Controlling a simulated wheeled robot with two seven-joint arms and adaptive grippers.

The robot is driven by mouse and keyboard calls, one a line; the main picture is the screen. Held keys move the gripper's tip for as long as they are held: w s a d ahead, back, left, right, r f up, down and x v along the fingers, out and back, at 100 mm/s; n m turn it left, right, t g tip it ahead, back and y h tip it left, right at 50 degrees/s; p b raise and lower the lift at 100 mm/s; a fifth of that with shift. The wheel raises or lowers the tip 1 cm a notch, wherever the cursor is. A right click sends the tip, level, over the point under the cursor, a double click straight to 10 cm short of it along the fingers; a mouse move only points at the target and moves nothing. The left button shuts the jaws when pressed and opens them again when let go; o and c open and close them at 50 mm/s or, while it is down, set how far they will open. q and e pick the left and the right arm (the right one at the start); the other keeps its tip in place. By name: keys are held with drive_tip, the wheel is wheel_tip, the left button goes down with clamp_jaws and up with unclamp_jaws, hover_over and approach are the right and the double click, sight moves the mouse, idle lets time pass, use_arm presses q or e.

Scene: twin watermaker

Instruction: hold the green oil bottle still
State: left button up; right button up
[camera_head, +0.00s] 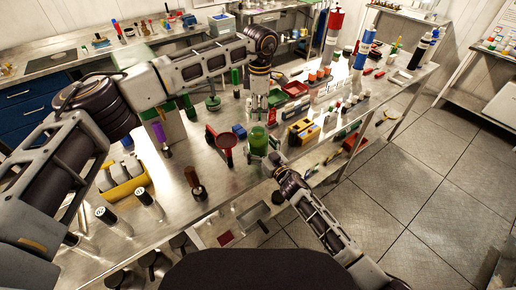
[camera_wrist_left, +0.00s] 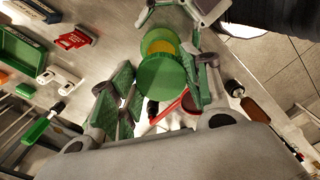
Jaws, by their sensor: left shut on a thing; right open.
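The green oil bottle (camera_head: 258,141) stands upright at the near edge of the metal table in the head view. In the left wrist view the green bottle (camera_wrist_left: 161,77) lies between green finger pads, with a yellow patch on it. My left gripper (camera_head: 258,122) comes down from above and is shut on the bottle. Its fingers also show in the left wrist view (camera_wrist_left: 165,85). My right gripper (camera_head: 268,160) is open, low beside the bottle on the near side. Its fingers are partly hidden, and I cannot tell whether they touch the bottle.
A red funnel-like piece (camera_head: 226,145) stands left of the bottle, with a blue block (camera_head: 239,131) near it. A yellow bin (camera_head: 301,131) stands to the right. A dark red-brown handled tool (camera_head: 194,182) is at the front left. Open floor (camera_head: 425,180) lies at the right.

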sight(259, 131)
drive_tip(key=shift+w, duration=0.1)
drive_tip(key=shift+c, duration=0.4)
drive_tip(key=c, duration=1.4)
use_arm(q)
drive_tip(key=shift+f, duration=2.5)
use_arm(e)
drive_tip(key=shift+c, duration=0.3)
